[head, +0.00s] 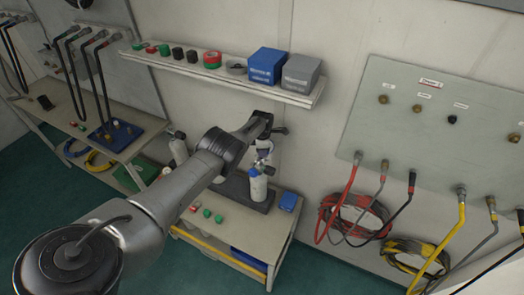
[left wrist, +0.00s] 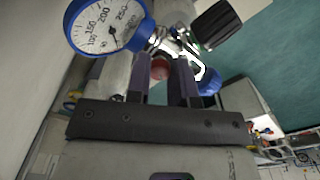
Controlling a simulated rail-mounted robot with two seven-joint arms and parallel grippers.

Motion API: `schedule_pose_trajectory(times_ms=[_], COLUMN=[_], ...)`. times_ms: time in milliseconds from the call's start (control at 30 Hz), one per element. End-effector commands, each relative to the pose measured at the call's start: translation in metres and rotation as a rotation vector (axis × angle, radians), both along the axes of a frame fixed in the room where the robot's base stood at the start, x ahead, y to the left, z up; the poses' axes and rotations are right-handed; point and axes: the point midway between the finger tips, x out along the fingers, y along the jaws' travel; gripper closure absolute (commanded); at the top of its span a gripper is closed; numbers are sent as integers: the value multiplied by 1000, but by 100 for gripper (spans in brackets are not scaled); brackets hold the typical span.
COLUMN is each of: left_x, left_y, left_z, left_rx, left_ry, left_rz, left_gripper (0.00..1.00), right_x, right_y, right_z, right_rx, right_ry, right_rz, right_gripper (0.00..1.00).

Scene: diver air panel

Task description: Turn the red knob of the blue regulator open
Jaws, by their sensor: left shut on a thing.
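The blue regulator (head: 263,156) sits on top of a white cylinder (head: 257,185) on the low bench. In the left wrist view its blue-rimmed gauge (left wrist: 106,26) fills the upper left, with a black knob (left wrist: 216,24) at the upper right. The red knob (left wrist: 160,68) shows between the fingers of my left gripper (left wrist: 162,82), which is shut on it. In the head view the left gripper (head: 266,133) is at the regulator and hides part of it. The right gripper is in neither view.
A shelf (head: 220,74) with a blue box (head: 267,65) and a grey box (head: 300,73) juts from the wall above. More cylinders (head: 178,150) stand left of the arm. A wall panel (head: 440,125) with hoses is at the right.

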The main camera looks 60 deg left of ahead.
Motion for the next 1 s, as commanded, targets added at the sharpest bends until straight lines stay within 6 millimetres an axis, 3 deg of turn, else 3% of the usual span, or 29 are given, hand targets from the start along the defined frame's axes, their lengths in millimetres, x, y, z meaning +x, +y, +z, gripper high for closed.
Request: schedule_pose_trajectory(times_ms=[300, 667, 1000], left_x=[0, 0, 1], left_y=[0, 0, 0], left_z=[0, 4, 35], left_rx=[0, 0, -1], left_ry=[0, 0, -2], left_rz=[-1, -1, 0], left_gripper=[52, 52, 52], right_x=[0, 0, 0], right_y=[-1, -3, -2], right_z=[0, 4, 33], right_rx=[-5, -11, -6], right_ry=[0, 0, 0], right_rz=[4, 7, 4], right_gripper=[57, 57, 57])
